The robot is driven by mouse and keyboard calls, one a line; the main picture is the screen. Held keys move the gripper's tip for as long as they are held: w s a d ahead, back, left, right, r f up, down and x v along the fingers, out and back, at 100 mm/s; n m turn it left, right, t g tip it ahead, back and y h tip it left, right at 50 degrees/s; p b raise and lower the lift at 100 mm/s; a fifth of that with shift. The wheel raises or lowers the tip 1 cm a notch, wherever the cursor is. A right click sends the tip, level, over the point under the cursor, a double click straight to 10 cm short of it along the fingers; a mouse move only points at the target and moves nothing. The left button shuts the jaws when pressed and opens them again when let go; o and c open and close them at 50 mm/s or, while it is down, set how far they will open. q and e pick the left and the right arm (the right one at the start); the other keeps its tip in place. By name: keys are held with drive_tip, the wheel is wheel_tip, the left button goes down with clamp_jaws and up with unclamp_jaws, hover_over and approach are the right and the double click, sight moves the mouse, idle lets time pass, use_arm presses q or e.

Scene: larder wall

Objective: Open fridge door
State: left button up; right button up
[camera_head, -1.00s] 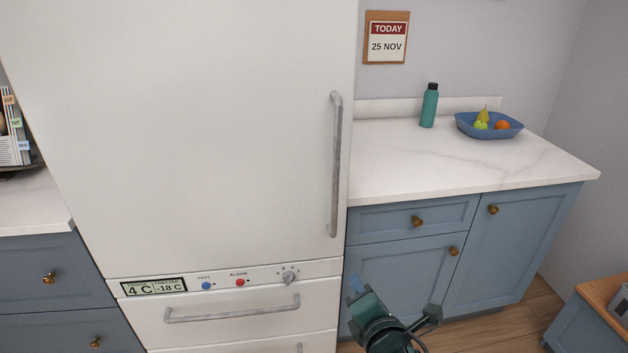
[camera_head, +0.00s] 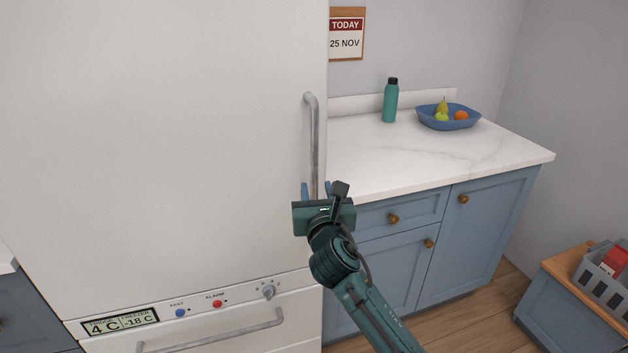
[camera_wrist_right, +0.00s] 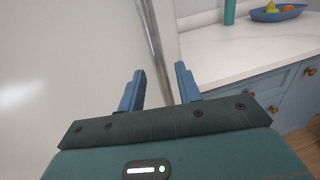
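The white fridge door (camera_head: 180,150) stands shut and fills the left and middle of the head view. Its vertical grey handle (camera_head: 314,140) runs along the door's right edge. My right gripper (camera_head: 316,187) is at the lower part of the handle in the head view. Its two blue fingers are spread apart, with the handle between them in the picture. In the right wrist view the handle (camera_wrist_right: 153,45) appears just beyond the open fingertips (camera_wrist_right: 160,72). Contact is not visible. My left gripper is not in view.
A white counter (camera_head: 430,155) with a green bottle (camera_head: 390,102) and a blue fruit bowl (camera_head: 450,120) is right of the fridge. Blue cabinets (camera_head: 480,230) stand below. A freezer drawer handle (camera_head: 210,335) is under the control panel. A grey crate (camera_head: 600,272) is at far right.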

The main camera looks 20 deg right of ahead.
sight(315, 183)
drive_tip(key=shift+w+d, duration=0.2)
drive_tip(key=shift+w, duration=0.95)
drive_tip(key=shift+w+d, duration=0.15)
drive_tip(key=shift+w, duration=0.95)
clamp_jaws()
